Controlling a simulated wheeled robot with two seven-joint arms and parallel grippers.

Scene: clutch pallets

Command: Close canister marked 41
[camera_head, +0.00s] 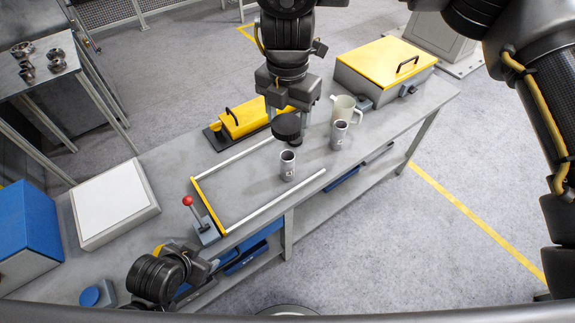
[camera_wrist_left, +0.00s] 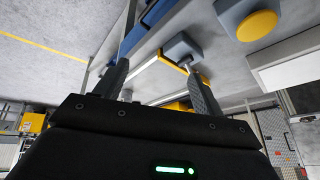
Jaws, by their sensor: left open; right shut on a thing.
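Two grey open-topped canisters stand upright on the bench. The nearer canister (camera_head: 287,166) is inside a frame of pale rails; the other canister (camera_head: 339,135) stands further right, beside a translucent jug (camera_head: 345,109). Their markings are too small to read, so I cannot tell which is 41. My right gripper (camera_head: 287,111) reaches down from the top and is shut on a dark round lid (camera_head: 287,127), above and just behind the nearer canister. My left gripper (camera_head: 212,267) is at the bench's front left, open and empty; its spread fingers show in the left wrist view (camera_wrist_left: 160,88).
A red-knobbed lever (camera_head: 188,201) stands at the frame's left corner. A yellow-topped device (camera_head: 243,118) and a yellow-lidded box (camera_head: 386,62) are at the back. A white-topped box (camera_head: 112,203) and a blue box (camera_head: 26,222) are left. The frame's left interior is clear.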

